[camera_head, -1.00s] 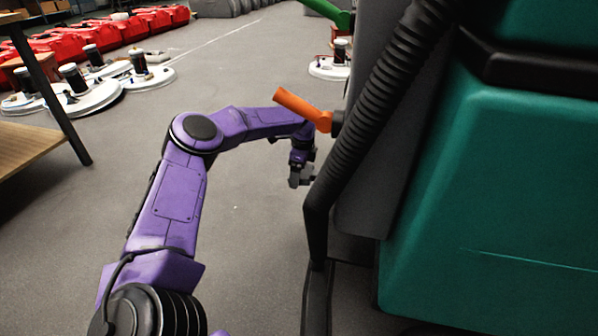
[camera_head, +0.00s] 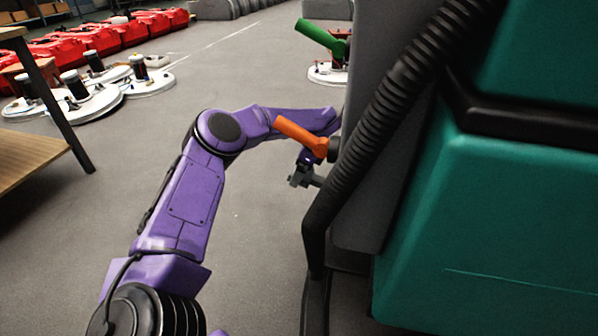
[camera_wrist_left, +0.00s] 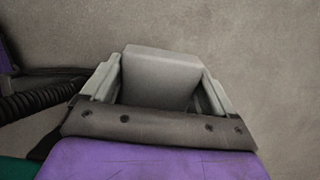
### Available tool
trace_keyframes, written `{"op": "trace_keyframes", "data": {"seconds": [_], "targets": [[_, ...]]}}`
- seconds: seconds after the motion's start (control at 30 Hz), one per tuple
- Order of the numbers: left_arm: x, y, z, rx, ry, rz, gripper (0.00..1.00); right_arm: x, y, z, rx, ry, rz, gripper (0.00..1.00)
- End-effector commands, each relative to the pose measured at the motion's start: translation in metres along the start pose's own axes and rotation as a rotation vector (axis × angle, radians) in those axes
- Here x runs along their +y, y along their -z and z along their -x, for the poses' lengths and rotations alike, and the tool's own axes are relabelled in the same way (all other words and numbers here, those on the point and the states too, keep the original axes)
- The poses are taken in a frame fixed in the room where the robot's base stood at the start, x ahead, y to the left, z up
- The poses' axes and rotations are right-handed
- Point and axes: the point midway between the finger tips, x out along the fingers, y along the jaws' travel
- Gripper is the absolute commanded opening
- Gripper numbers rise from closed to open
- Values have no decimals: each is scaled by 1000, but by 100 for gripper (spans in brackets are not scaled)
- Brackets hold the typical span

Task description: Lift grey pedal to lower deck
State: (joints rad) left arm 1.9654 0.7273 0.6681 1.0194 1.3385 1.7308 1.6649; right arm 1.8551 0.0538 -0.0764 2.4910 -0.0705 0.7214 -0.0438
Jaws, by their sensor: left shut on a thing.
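The grey pedal (camera_wrist_left: 160,72) is a blunt grey block between the two light grey fingers of my left gripper (camera_wrist_left: 160,92) in the left wrist view. The fingers flank it on both sides, and the gripper is shut on it. In the head view my left purple arm reaches to the side of the teal and grey scrubber (camera_head: 480,220). The wrist there is partly hidden behind an orange lever (camera_head: 300,136). A small grey part (camera_head: 302,177) shows just below the lever; I cannot tell pedal from fingers there. My right gripper is out of view.
A ribbed black hose (camera_head: 375,120) runs down the scrubber's near side, close to my wrist. A green lever (camera_head: 318,36) sticks out farther back. A wooden table (camera_head: 30,140) stands at left, with white round decks (camera_head: 95,105) behind it. The floor between is clear.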

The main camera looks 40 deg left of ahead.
Motion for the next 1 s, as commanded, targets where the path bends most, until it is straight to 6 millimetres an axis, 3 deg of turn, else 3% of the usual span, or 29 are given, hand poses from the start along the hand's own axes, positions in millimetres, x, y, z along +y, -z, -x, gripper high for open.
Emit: {"op": "trace_keyframes", "data": {"seconds": [0.33, 0.37, 0.4, 0.73, 1.0], "targets": [[-2, 2, 5, 7, 9, -1, 33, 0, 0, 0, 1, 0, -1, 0], [-2, 2, 5, 7, 9, -1, 97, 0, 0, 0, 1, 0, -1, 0], [-2, 2, 5, 7, 9, -1, 100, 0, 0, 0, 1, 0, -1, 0], [0, -2, 10, 4, 4, 3, 100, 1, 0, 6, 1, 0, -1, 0], [3, 2, 59, 5, 11, -10, 100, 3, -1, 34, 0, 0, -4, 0]]}}
